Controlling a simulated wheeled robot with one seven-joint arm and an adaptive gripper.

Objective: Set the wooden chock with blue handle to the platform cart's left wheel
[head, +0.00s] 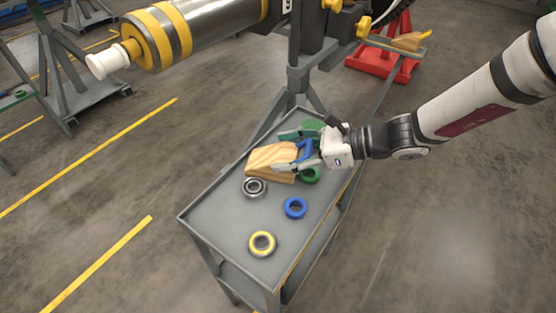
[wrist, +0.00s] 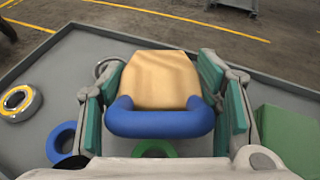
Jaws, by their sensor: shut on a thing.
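The wooden chock (head: 268,160) is a pale wedge with a blue handle (head: 306,149), at the far end of the grey trolley top. My gripper (head: 284,151) is shut on it, coming from the right. In the wrist view, the green-padded fingers of my gripper (wrist: 160,88) stand on both sides of the chock (wrist: 158,75), with the blue handle (wrist: 160,122) nearest the camera. I cannot tell whether the chock rests on the top or is slightly raised. I cannot identify the platform cart's left wheel in these views.
The trolley top (head: 215,213) also holds a bare metal bearing (head: 254,188), a blue ring (head: 295,208), a yellow-marked ring (head: 262,244) and a green ring (head: 310,176). A green block (wrist: 290,135) lies right of my gripper. A yellow-banded rotor (head: 190,28) hangs above; a red stand (head: 385,62) is behind.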

